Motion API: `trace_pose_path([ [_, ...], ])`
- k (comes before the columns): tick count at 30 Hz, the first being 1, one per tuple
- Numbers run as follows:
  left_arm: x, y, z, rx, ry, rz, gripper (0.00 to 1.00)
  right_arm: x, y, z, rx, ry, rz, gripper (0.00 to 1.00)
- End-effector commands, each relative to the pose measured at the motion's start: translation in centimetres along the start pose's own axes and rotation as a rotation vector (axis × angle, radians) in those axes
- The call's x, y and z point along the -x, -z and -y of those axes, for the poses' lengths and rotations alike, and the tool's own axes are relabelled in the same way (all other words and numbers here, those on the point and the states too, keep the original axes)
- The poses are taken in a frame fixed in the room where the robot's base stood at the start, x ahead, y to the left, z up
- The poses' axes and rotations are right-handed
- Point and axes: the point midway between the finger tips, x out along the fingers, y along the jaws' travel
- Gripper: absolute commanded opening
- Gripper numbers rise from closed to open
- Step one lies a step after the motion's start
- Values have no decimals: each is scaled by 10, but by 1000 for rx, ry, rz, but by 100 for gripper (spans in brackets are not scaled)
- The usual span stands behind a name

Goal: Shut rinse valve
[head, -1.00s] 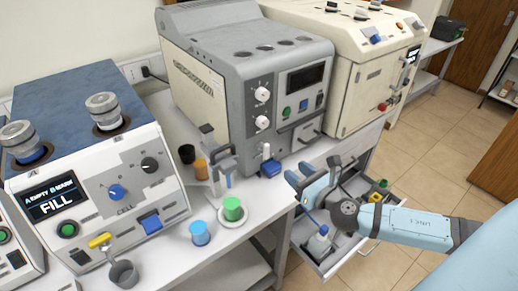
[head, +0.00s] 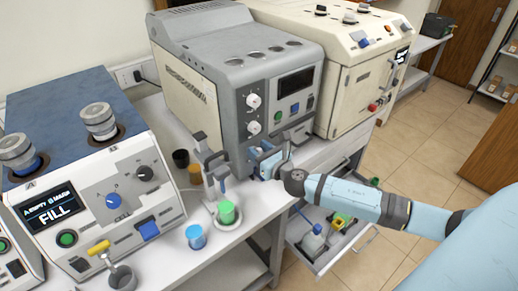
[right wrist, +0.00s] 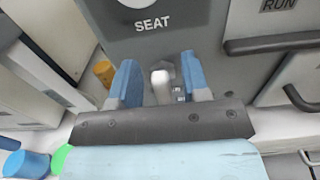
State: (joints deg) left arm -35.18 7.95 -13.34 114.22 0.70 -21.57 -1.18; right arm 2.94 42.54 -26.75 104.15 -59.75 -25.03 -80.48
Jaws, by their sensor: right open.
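My right gripper (head: 264,161) is open at the lower front of the grey machine (head: 240,85). In the right wrist view its two blue fingers (right wrist: 159,88) stand on either side of a small pale upright handle (right wrist: 162,86), with gaps visible. I cannot tell how deep the handle sits between them. This may be the rinse valve, but no label on it can be read; the gripper hides it in the head view. Another valve, with a yellow handle (head: 98,247), sits on the front of the FILL machine (head: 150,160). My left gripper is not in view.
A grey stand (head: 213,170), a green-topped cup (head: 227,212) and a blue cup (head: 196,237) are on the bench left of the gripper. An open drawer (head: 325,262) holding bottles is below my right arm. A cream machine (head: 350,70) stands behind right.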

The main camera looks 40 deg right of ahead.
Motion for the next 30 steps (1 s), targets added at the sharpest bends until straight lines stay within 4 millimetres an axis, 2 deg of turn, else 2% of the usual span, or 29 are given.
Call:
trace_pose_path([
  [8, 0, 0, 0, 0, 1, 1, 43, -1, 0, 0, 0, 0, 0, 43],
  [12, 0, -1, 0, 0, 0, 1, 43, -1, 0, 0, 0, 0, 0, 10],
  [14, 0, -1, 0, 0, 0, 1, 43, -1, 0, 0, 0, 0, 0, 0],
  [23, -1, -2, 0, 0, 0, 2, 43, -1, 1, 0, -21, 0, 0, 0],
  [30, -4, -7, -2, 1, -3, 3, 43, -1, 2, 3, -132, 1, 1, 0],
])
